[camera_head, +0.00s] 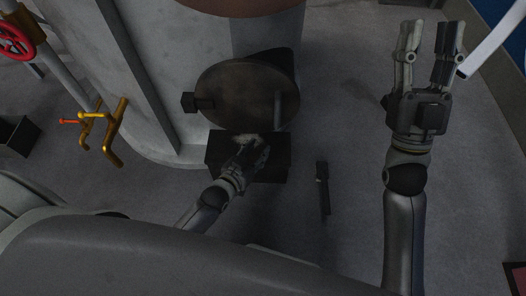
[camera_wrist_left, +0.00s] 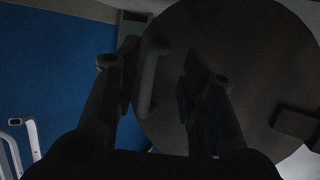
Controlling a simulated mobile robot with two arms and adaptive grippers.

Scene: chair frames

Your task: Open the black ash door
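A round dark door (camera_head: 240,92) sits on the front of the grey cylindrical body, with an upright bar handle (camera_head: 278,106) on its right side and a block at its left. Below it is a black box-shaped part (camera_head: 215,148); I cannot tell which of the two is the ash door. My left gripper (camera_head: 257,148) is in front of the black part, below the round door. In the left wrist view its fingers (camera_wrist_left: 162,75) are apart, and the bar handle (camera_wrist_left: 150,82) shows between them, nearer the left finger; contact is unclear. My right gripper (camera_head: 430,45) is raised, open and empty.
The grey cylindrical body (camera_head: 165,70) stands behind the doors. Brass pipes (camera_head: 112,135) and a red valve wheel (camera_head: 14,38) are at the left. A dark bar-like object (camera_head: 322,188) is right of my left gripper. Grey floor (camera_head: 345,110) is clear between the door and my right arm.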

